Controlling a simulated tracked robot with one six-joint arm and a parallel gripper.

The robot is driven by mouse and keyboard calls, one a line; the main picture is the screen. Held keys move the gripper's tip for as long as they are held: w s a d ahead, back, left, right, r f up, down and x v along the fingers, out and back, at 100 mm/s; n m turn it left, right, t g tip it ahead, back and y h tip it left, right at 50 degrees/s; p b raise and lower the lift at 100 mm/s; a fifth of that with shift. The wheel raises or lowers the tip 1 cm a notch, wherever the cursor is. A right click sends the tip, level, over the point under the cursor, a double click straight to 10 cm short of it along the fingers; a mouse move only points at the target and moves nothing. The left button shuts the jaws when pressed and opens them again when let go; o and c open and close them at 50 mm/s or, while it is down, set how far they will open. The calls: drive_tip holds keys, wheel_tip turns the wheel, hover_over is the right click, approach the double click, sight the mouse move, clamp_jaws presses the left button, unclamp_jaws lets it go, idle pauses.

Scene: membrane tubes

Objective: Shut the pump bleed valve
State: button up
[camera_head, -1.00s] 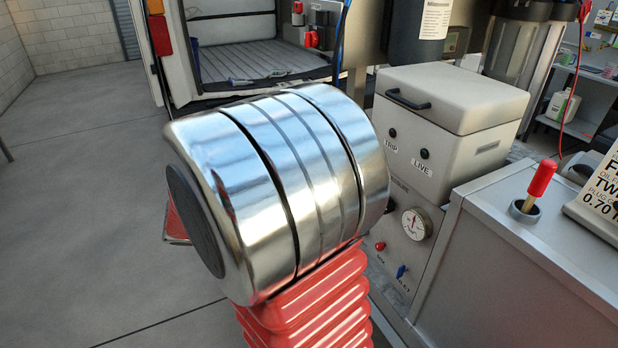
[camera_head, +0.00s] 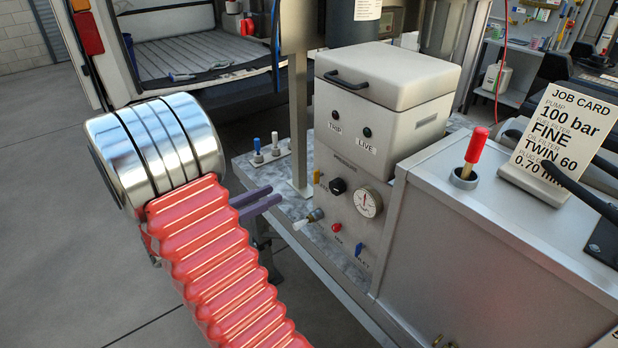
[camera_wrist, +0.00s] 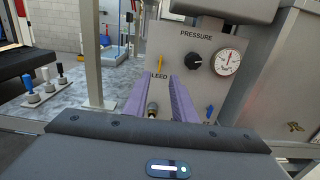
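The bleed valve has a small yellow lever (camera_wrist: 160,62) above the partly hidden BLEED label on the pump panel. In the wrist view the lever stands about upright, just beyond the fingertips. It also shows in the head view (camera_head: 317,176) on the panel's left side. My gripper (camera_wrist: 161,80) has two purple fingers, apart with nothing held between them. In the head view my gripper (camera_head: 275,198) points at the panel from the left, short of the lever. A brass fitting (camera_wrist: 152,108) shows between the fingers below the lever.
A black pressure knob (camera_head: 338,186) and a gauge (camera_head: 368,202) sit right of the lever. A red button (camera_head: 337,227) and a blue lever (camera_head: 359,249) are lower. A metal post (camera_head: 299,120) stands left of the panel, with blue and white-handled valves (camera_head: 266,148) beyond.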

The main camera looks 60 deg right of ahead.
sight(314, 175)
drive_tip(key=shift+s+d, duration=0.1)
drive_tip(key=shift+d, duration=0.05)
drive_tip(key=x, duration=1.3)
drive_tip(key=shift+d, duration=0.2)
drive_tip(key=shift+s, duration=0.1)
clamp_jaws()
drive_tip(key=shift+a, duration=0.15)
